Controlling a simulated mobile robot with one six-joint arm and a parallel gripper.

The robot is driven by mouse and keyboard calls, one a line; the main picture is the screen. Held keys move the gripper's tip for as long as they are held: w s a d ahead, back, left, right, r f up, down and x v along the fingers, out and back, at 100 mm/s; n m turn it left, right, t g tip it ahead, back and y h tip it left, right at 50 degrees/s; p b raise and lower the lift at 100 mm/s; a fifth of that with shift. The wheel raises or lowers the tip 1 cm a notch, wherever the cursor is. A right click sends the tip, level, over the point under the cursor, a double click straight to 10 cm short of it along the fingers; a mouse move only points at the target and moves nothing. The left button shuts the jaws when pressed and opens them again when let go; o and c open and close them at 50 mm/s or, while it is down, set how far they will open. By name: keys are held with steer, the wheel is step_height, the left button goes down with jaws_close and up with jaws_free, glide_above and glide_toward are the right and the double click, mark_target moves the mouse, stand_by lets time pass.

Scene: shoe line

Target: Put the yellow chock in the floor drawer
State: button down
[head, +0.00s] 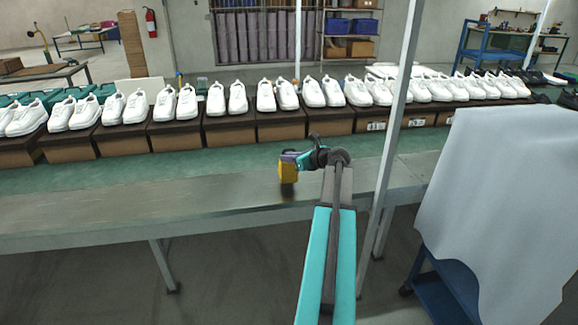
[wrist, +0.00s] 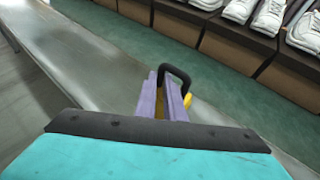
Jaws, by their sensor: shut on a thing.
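The yellow chock (head: 287,172) is at the front steel edge of the long bench in the head view, with a dark patch just under it. I cannot tell whether it touches the bench. My gripper (head: 291,157), with purple fingers, is shut on its upper part. In the wrist view my gripper (wrist: 166,100) points down at the bench, and only a small part of the yellow chock (wrist: 187,100) shows beside the fingers. The rest is hidden behind them. No floor drawer can be made out in either view.
The long bench (head: 120,212) has a green strip and a row of brown boxes (head: 178,134) bearing white shoes. A thin pale post (head: 396,120) stands right of my arm. A grey cloth (head: 505,190) covers a blue cart (head: 445,290) at right. Floor before the bench is clear.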

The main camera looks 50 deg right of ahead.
mark_target(288, 165)
steer(key=shift+f, duration=1.7)
steer(key=c, duration=1.8)
jaws_free()
steer(key=shift+f, duration=0.15)
steer(key=shift+c, duration=0.2)
steer(key=shift+r+p, duration=0.2)
steer(key=shift+p, duration=0.1)
steer(key=b+v, duration=0.1)
steer(key=v, duration=1.1)
steer(key=shift+f, duration=0.1)
